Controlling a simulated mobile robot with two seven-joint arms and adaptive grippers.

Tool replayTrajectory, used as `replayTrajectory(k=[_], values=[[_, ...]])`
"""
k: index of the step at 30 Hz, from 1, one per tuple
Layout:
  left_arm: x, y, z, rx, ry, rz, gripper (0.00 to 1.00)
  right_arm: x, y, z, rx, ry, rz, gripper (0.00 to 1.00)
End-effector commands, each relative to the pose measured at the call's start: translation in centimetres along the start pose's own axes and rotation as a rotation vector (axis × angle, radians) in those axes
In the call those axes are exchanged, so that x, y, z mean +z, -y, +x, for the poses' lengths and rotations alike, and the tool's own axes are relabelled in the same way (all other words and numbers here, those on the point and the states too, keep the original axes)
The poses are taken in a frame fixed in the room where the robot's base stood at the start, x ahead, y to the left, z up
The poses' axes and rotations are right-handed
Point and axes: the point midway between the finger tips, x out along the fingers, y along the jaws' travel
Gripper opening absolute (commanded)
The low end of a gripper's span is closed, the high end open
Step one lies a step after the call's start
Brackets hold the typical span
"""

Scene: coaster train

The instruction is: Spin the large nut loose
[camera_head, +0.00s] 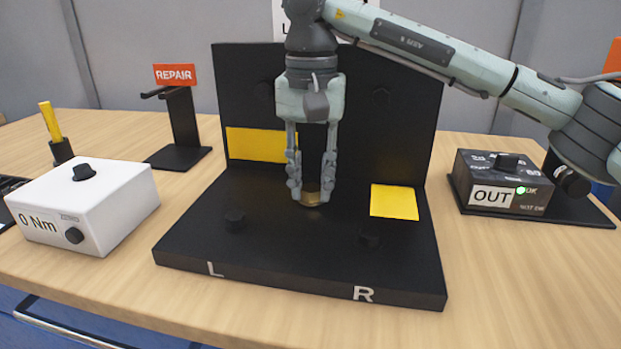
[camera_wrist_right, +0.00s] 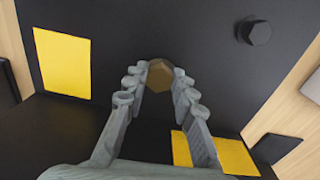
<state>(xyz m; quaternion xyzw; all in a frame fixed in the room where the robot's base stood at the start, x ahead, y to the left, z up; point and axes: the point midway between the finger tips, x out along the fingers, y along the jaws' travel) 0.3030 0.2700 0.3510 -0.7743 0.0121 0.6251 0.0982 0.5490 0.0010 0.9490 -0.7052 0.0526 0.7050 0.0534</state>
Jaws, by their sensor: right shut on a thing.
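The large nut (camera_head: 311,199) is brass-coloured and sits low on the black fixture base (camera_head: 200,215). In the right wrist view the brass nut (camera_wrist_right: 159,76) shows between the fingertips. My right gripper (camera_head: 311,186) points straight down from above, with its fingers shut on the nut. It also shows in the right wrist view (camera_wrist_right: 160,85). The fingers hide part of the nut's sides. My left gripper is not in view.
The black back panel (camera_head: 390,110) stands behind the gripper. Yellow patches (camera_head: 394,201) and dark hex knobs (camera_head: 235,219) are on the fixture. A white "0 Nm" box (camera_head: 100,205) stands left, a REPAIR stand (camera_head: 183,120) behind it, and a dark OUT box (camera_head: 505,182) right.

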Motion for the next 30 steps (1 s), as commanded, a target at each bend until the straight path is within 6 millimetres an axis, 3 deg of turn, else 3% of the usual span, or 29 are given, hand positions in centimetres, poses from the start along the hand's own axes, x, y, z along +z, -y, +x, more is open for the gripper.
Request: replayTrajectory(k=[21, 30], values=[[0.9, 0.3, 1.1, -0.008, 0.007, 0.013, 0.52, 0.0, -0.2, 0.2, 0.002, 0.003, -0.673, 0.0], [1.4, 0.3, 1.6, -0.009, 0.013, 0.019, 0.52, -0.1, -0.3, 0.2, 0.002, 0.004, -0.88, 0.0]])
